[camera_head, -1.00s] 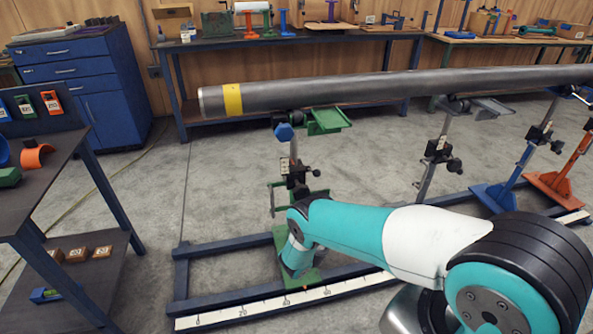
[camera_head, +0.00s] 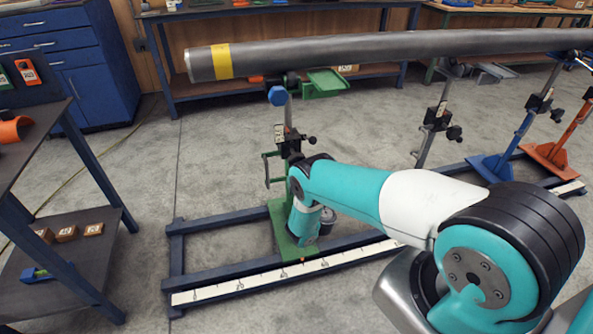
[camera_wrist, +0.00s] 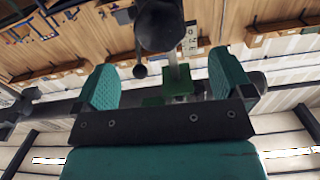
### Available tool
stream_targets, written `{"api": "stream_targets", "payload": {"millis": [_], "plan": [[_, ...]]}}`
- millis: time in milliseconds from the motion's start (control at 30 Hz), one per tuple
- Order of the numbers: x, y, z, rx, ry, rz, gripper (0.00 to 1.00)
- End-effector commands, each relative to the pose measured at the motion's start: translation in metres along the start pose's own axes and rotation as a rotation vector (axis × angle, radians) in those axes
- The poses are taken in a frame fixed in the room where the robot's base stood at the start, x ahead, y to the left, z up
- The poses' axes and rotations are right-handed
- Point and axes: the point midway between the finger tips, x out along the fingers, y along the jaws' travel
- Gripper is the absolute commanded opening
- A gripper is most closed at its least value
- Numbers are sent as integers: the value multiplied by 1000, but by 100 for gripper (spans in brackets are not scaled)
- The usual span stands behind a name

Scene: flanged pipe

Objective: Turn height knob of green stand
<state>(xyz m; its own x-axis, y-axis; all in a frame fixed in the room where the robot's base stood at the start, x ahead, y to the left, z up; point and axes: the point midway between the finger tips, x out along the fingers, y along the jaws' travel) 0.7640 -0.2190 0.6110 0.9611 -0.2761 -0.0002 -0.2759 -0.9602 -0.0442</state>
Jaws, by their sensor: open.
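The green stand (camera_head: 279,215) rises from the blue floor frame under the pipe's left end, with a dark clamp block and a small dark knob (camera_head: 311,139) on its post. In the wrist view, a large round dark knob (camera_wrist: 160,22) is at the top centre, beyond and between my fingers; a smaller dark ball (camera_wrist: 140,71) is below it. Green stand parts (camera_wrist: 178,82) show behind. My gripper (camera_wrist: 163,78) has its two teal fingers wide apart with nothing gripped. In the head view my arm hides the gripper and part of the stand.
The grey pipe (camera_head: 400,47) with a yellow band runs overhead across several stands. A blue clamp knob (camera_head: 277,96) hangs under it. A dark side table (camera_head: 75,250) is at left. The white scale strip (camera_head: 290,270) lies along the frame's front. Floor between stands is clear.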

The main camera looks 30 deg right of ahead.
Motion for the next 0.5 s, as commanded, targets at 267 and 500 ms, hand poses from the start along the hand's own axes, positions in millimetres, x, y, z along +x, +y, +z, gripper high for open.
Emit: {"api": "stream_targets", "payload": {"millis": [267, 500], "plan": [[25, 0, 8, 0, 2, 1, 98], [38, 0, 8, 1, 2, 0, 98]]}}
